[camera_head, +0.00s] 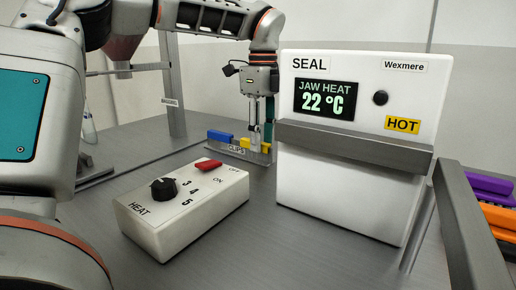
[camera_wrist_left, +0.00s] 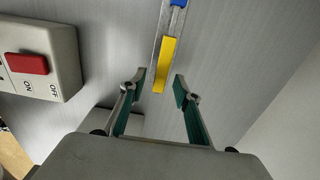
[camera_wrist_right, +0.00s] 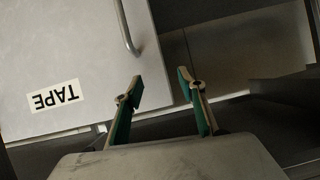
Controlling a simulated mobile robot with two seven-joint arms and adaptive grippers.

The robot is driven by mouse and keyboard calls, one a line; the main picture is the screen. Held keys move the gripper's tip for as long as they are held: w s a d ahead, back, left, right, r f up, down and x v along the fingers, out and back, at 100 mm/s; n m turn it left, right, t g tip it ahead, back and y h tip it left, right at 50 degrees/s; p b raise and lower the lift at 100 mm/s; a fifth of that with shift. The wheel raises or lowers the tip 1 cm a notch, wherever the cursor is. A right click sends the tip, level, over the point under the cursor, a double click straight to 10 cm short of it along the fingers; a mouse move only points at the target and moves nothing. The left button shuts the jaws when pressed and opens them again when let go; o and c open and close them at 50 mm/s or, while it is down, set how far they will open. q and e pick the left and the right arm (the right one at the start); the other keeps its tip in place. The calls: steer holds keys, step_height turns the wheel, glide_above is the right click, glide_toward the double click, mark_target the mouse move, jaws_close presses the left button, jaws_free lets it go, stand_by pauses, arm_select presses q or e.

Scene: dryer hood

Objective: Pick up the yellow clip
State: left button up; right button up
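The yellow clip (camera_wrist_left: 164,65) lies lengthwise on a narrow grey rail (camera_wrist_left: 157,38), with a blue clip (camera_wrist_left: 178,3) further along it. In the head view the yellow clip (camera_head: 246,143) shows partly behind the CLIPS label, beside the blue clip (camera_head: 220,136). My left gripper (camera_wrist_left: 160,84) is open and points down over the rail. In its wrist view the clip's near end appears between the fingertips, with space on both sides; I cannot tell the height gap. My right gripper (camera_wrist_right: 160,84) is open and empty, away from the clips.
A white sealer (camera_head: 350,180) reading 22 °C, with a HOT label, stands right of the rail. A heat control box (camera_head: 190,215) with a knob and red switch stands in front. Purple and orange items (camera_head: 490,205) lie far right. A TAPE-labelled door (camera_wrist_right: 80,60) faces my right gripper.

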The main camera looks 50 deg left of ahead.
arm_select(q)
steer(key=shift+f, duration=0.3)
steer(key=shift+d+r, duration=0.1)
steer(key=c, duration=0.8)
steer(key=shift+c, duration=0.5)
arm_select(e)
steer(key=shift+w+r, duration=0.35)
steer(key=shift+r, duration=0.05)
